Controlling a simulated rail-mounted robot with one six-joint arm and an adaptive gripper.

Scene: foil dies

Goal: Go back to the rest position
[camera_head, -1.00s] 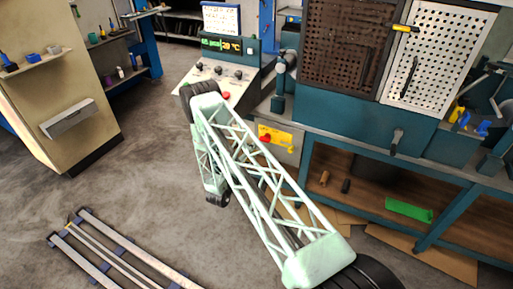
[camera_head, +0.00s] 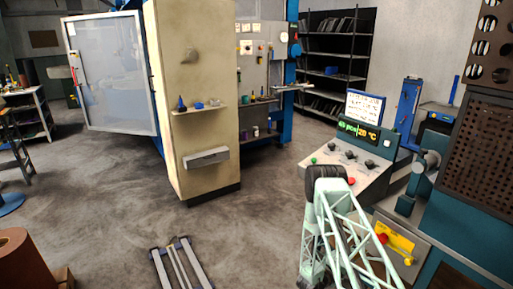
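My arm's pale green lattice links rise from the bottom edge, right of centre, to a dark joint in front of the control console (camera_head: 347,172). A second link hangs down behind the first and runs out at the bottom edge. My gripper does not show, so I cannot see whether it holds anything.
A beige cabinet (camera_head: 195,125) with a small shelf stands left of centre, its white-panelled door (camera_head: 108,72) swung out. Floor rails (camera_head: 182,265) lie at bottom centre. A brown cylinder (camera_head: 22,262) is at bottom left. A teal bench with a pegboard (camera_head: 490,150) stands right. Floor between is clear.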

